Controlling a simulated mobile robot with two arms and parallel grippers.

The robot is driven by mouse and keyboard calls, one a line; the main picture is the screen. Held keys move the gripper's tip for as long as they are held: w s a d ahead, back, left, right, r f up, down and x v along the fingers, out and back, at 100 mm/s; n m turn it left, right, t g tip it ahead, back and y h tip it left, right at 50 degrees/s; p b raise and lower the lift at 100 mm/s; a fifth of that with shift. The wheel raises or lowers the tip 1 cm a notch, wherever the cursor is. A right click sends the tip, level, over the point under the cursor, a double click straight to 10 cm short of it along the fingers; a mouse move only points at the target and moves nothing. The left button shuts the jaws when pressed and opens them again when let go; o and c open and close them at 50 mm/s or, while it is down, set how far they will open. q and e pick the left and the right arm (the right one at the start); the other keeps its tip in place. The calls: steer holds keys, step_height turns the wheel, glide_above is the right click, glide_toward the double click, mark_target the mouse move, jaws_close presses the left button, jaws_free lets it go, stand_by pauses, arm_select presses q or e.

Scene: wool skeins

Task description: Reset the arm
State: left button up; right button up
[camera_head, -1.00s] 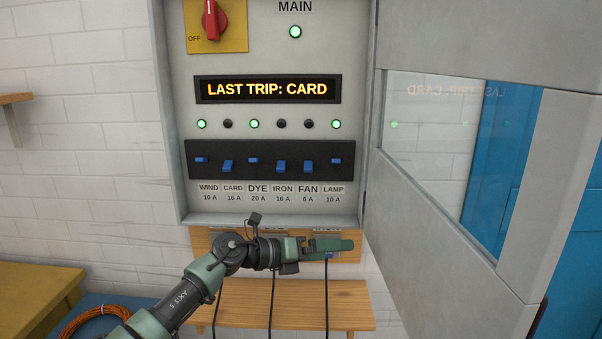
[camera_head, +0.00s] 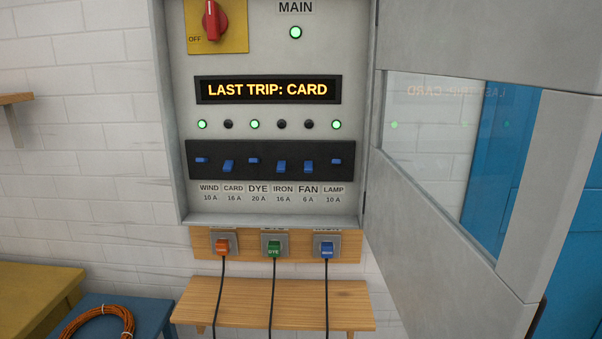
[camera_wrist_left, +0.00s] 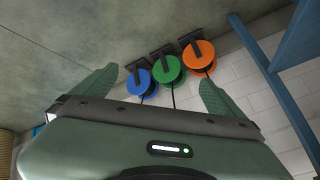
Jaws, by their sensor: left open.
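No arm or gripper of mine is in the head view. My left gripper (camera_wrist_left: 155,88) shows in the left wrist view, with its two green fingers spread wide apart and nothing between them. Beyond the fingers, at a distance, are a blue reel (camera_wrist_left: 139,82), a green reel (camera_wrist_left: 168,69) and an orange reel (camera_wrist_left: 199,57). The right gripper is in neither view.
The open panel (camera_head: 275,173) reads "LAST TRIP: CARD". Its door (camera_head: 455,180) stands open at the right. Orange (camera_head: 222,247), green (camera_head: 274,249) and blue (camera_head: 327,249) plugs sit below, above a wooden shelf (camera_head: 270,304). A cable coil (camera_head: 98,322) lies lower left.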

arm_select(q)
steer(key=s+a+f+n+g, duration=0.1)
steer(key=s+f+n+g, duration=0.1)
steer(key=s, duration=0.8)
steer(key=s+a+f+n+g+y, duration=0.1)
steer(key=s+f, duration=0.3)
steer(key=s, duration=0.7)
steer(key=s+a+f+n+g, duration=0.2)
steer(key=s+f+n+g, duration=0.1)
steer(key=s, duration=0.8)
steer(key=shift+s+g+y, duration=0.15)
steer(key=shift+g+y, duration=0.15)
steer(key=shift+f, duration=0.1)
stand_by(4.4)
